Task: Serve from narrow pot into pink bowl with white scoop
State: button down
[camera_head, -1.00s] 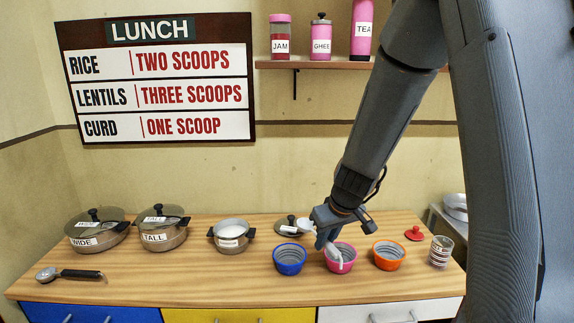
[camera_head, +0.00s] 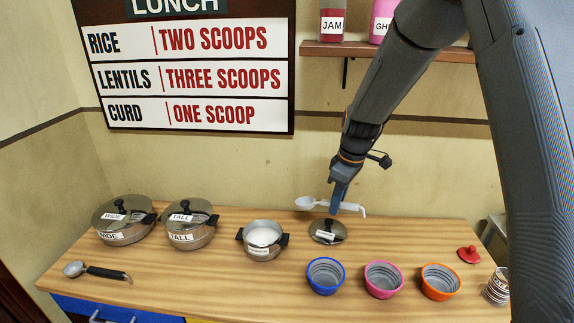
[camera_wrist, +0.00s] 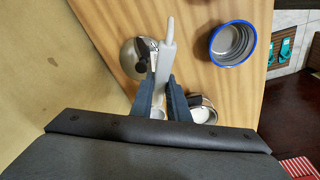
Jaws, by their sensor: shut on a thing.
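My gripper (camera_head: 337,206) is shut on the white scoop (camera_head: 306,203) by its handle, above the back of the counter near the lid. The scoop lies about level, its cup to the left and its handle end to the right. The wrist view also shows the scoop's handle (camera_wrist: 166,42) between the fingers. The narrow pot (camera_head: 263,247) stands uncovered to the lower left, with white contents; its label is too small to read. The pink bowl (camera_head: 384,279) stands upright to the lower right, with ridged grey inner walls; I cannot tell what it holds.
The blue bowl (camera_head: 325,277) and orange bowl (camera_head: 440,282) flank the pink one. A loose lid (camera_head: 327,231) lies right of the narrow pot. Lidded wide (camera_head: 123,222) and tall pots (camera_head: 190,225) stand left. A dark-handled scoop (camera_head: 96,271) lies at front left.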

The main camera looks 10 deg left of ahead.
jog(key=a+r+n+h+p, duration=0.1)
jog(key=a+r+n+p, duration=0.2)
jog(key=a, duration=0.4)
jog(key=a+r+n+h+p, duration=0.2)
jog(key=a+r+n+p, duration=0.2)
jog(key=a+n, duration=0.3)
jog(key=shift+a+n+h+p, duration=0.2)
jog(key=shift+n+h+p, duration=0.15)
jog(key=shift+n, duration=0.45)
jog(key=shift+w+d+r, duration=0.1)
jog(key=shift+w+r, duration=0.05)
jog(key=shift+r, duration=0.05)
jog(key=shift+f+b, duration=2.6)
jog(key=shift+f, duration=3.45)
jog(key=shift+a+r+p, duration=0.55)
jog(key=shift+r+p, duration=2.6)
jog(key=shift+r, duration=2.95)
jog(key=s+d+f+b, duration=0.1)
jog(key=s+d+b, duration=0.1)
jog(key=d, duration=0.9)
jog(key=s+d+f+b, duration=0.1)
jog(key=s+d, duration=0.4)
jog(key=d, duration=0.6)
jog(key=s+d+f+t+h+b, duration=0.1)
jog(key=s+d+b, duration=0.2)
jog(key=d, duration=0.9)
jog(key=shift+s+b, duration=0.35)
jog(key=shift+s, duration=0.4)
